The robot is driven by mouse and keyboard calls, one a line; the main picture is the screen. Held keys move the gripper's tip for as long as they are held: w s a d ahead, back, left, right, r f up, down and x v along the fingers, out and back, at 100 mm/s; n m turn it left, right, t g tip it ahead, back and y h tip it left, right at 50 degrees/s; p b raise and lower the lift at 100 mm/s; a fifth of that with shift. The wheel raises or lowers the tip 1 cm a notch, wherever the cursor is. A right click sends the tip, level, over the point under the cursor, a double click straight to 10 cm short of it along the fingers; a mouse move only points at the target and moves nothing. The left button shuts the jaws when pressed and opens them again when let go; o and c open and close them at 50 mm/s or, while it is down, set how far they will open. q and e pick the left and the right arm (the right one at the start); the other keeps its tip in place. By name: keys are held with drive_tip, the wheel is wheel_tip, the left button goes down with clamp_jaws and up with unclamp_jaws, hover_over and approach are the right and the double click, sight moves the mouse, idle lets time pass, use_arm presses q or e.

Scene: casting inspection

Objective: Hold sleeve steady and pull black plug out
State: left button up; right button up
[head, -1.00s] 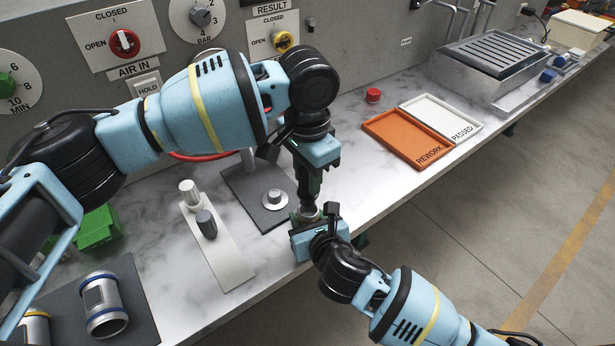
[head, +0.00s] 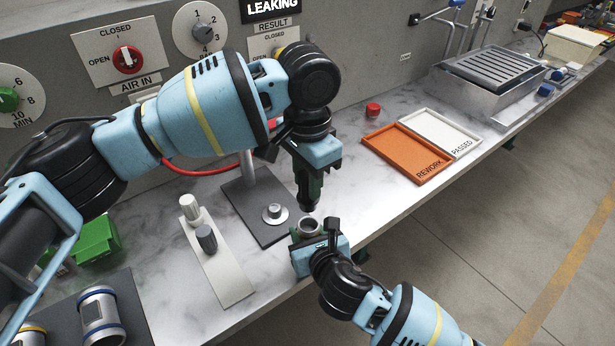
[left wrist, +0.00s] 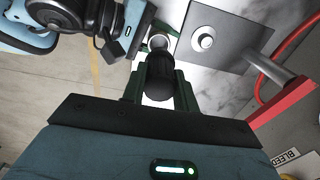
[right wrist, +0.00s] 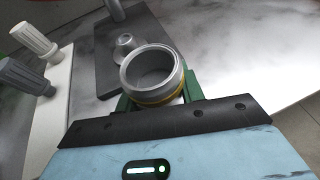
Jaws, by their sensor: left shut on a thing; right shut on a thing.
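The black plug (head: 307,196) is held point-down in my left gripper (head: 308,184), which is shut on it. In the left wrist view the plug (left wrist: 159,78) sits between the green fingers. The metal sleeve (head: 310,227) is upright in my right gripper (head: 308,236), shut around it in front of the bench edge. In the right wrist view the sleeve (right wrist: 152,72) shows an open, empty mouth and a yellow band low on its side. The plug is above the sleeve, with a small gap between them.
A dark plate with a small metal fitting (head: 274,212) lies behind the sleeve. A white strip (head: 232,285) holds a light and a grey plug at left. An orange tray (head: 392,155) and a white tray (head: 455,143) lie right. Banded sleeves (head: 101,318) rest front left.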

use_arm(q)
drive_tip(key=shift+f, duration=0.15)
use_arm(e)
drive_tip(key=o, duration=1.1)
drive_tip(key=shift+s+f, duration=0.2)
drive_tip(key=shift+f, duration=0.4)
drive_tip(key=shift+o, duration=1.2)
drive_tip(key=shift+r, duration=0.15)
drive_tip(key=shift+w+r, duration=0.15)
drive_tip(key=shift+r, duration=0.1)
drive_tip(key=v, duration=1.2)
use_arm(q)
drive_tip(key=shift+s, duration=0.1)
